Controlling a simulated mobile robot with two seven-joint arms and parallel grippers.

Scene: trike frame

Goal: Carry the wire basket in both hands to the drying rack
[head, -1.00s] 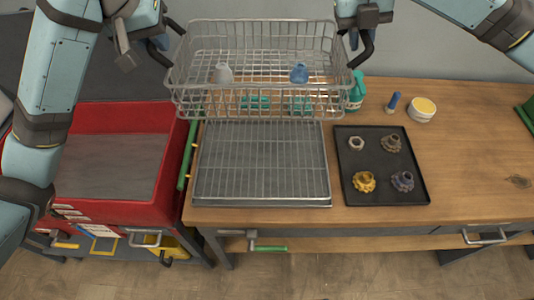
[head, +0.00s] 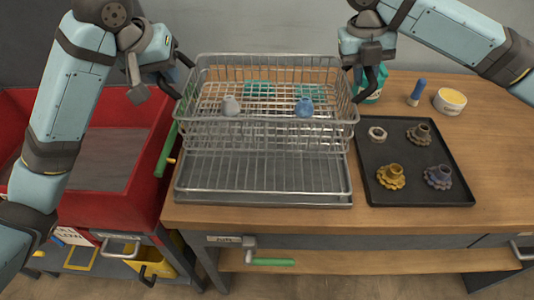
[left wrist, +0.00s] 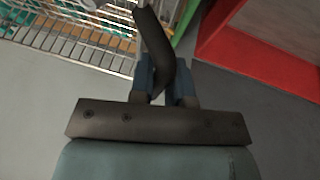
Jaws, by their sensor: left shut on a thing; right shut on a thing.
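The wire basket (head: 265,135) hangs between my two grippers, level, with a grey piece (head: 231,106) and a blue piece (head: 304,107) in it. My left gripper (head: 178,80) is shut on its left side and my right gripper (head: 362,82) on its right side. The drying rack (head: 262,180), a wire grid over a grey tray, lies on the bench. The basket overlaps the rack's back part in the head view; I cannot tell the gap below it. The left wrist view shows my left gripper (left wrist: 160,75) and the basket's wires (left wrist: 75,45).
Right of the rack is a black tray (head: 412,195) with a nut and several gears. A blue-capped bottle (head: 417,92) and a yellow-topped tub (head: 450,101) stand behind it. A red bin (head: 145,190) is at the left. Teal things show through the basket.

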